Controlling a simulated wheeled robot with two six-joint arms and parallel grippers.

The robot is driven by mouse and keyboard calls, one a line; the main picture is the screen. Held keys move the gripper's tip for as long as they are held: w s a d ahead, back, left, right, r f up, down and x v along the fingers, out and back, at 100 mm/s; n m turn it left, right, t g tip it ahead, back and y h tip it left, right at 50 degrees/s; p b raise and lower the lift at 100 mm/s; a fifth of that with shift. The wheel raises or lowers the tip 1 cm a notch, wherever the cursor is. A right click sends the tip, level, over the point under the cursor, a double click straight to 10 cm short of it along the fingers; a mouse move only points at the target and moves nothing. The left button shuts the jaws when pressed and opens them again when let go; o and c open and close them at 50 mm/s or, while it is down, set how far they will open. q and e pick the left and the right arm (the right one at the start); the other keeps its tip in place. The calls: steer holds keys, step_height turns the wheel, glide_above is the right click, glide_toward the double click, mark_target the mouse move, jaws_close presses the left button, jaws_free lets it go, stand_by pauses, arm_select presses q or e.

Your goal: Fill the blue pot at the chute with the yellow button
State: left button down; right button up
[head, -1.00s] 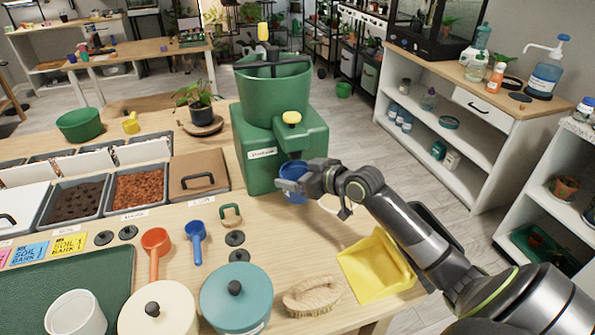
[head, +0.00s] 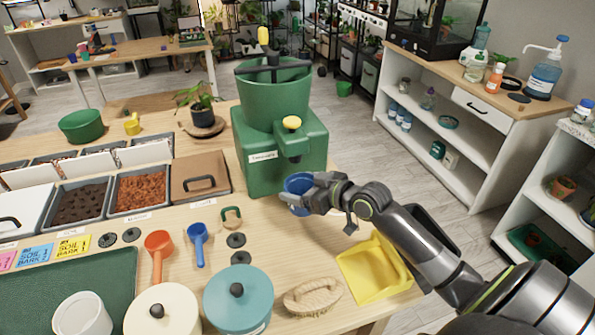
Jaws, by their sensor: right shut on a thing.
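The small blue pot (head: 297,188) is held in my right gripper (head: 312,194), which is shut on it. The pot is upright, just in front of and below the chute (head: 294,145) of the green dispenser (head: 262,160). The yellow button (head: 292,122) sits on top of the chute block. The pot's inside shows dark blue near the rim; I cannot tell whether anything lies in it. My left gripper is not in view.
A yellow dustpan (head: 374,266), a wooden brush (head: 312,296) and a teal lidded pot (head: 238,300) stand in front. Blue (head: 198,240) and orange (head: 158,252) scoops lie left. Soil bins (head: 140,190) stand further left. Bare tabletop lies between pot and brush.

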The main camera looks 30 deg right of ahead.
steer(key=shift+s+a+r+p, duration=0.15)
steer(key=shift+s+p, duration=0.2)
steer(key=shift+s, duration=0.35)
steer(key=shift+s+a+f+p, duration=0.1)
steer(key=shift+s+a+p, duration=0.15)
steer(key=shift+s, duration=0.45)
steer(key=shift+s+a+r+p, duration=0.1)
steer(key=shift+s+p, duration=0.3)
steer(key=shift+s, duration=0.3)
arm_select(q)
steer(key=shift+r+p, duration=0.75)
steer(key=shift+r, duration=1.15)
arm_select(e)
steer(key=shift+s+a, duration=0.2)
steer(key=shift+s, duration=0.6)
steer(key=shift+s+a, duration=0.2)
steer(key=shift+s, duration=0.65)
steer(key=shift+s+a, duration=0.2)
steer(key=shift+s, duration=0.6)
